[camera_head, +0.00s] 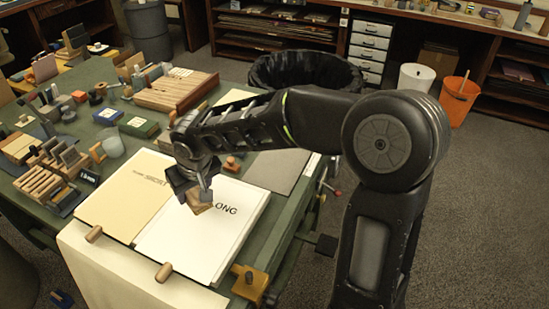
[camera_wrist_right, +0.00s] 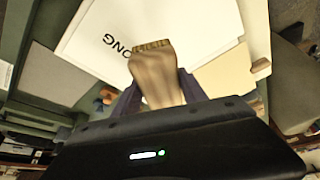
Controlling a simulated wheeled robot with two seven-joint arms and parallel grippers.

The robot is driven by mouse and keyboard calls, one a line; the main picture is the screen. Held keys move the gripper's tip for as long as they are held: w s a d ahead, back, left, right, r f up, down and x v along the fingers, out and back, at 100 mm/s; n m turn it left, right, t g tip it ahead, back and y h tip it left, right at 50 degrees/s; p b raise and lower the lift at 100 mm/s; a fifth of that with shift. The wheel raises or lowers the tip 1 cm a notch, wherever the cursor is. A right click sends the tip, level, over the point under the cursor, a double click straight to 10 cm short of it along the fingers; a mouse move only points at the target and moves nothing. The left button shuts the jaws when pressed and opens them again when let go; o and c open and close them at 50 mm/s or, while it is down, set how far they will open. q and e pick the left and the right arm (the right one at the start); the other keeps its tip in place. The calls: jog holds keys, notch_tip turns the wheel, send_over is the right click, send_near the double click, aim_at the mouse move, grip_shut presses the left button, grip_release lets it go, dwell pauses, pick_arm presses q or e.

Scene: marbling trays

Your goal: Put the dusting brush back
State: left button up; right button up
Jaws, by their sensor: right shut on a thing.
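The dusting brush (camera_head: 201,203) is a small light-wood piece. My right gripper (camera_head: 195,190) is shut on it, over the white sheet stack marked LONG (camera_head: 190,250). In the right wrist view the brush (camera_wrist_right: 156,76) stands out between the two dark fingers of the gripper (camera_wrist_right: 160,98), its darker ridged end pointing away over the white stack (camera_wrist_right: 95,20). I cannot tell whether the brush touches the sheets. My left gripper is not in view.
A cream stack marked SHORT (camera_head: 120,200) lies left of the white one on the green table (camera_head: 100,135). Wooden blocks, combs and jars crowd the table's left and back. A grey board (camera_head: 275,172) lies to the right. A black tub (camera_head: 300,72) stands behind.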

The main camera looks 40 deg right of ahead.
jog(key=shift+w+d, duration=0.2)
jog(key=shift+w, duration=0.05)
jog(key=shift+r, duration=0.1)
jog(key=shift+w+d, duration=0.15)
jog(key=shift+d, duration=0.25)
jog(key=w+d+m+g+h, duration=0.2)
jog(key=d+m, duration=1)
jog(key=d, duration=1.5)
jog(key=shift+w+f+m+h+p, duration=0.3)
jog(key=shift+w+h+p, duration=0.15)
jog(key=shift+w+h, duration=0.45)
jog(key=shift+s+a, duration=0.1)
jog(key=shift+s, duration=0.05)
jog(key=shift+f+p, duration=0.4)
jog(key=shift+f, duration=2.65)
jog(key=shift+f, duration=0.1)
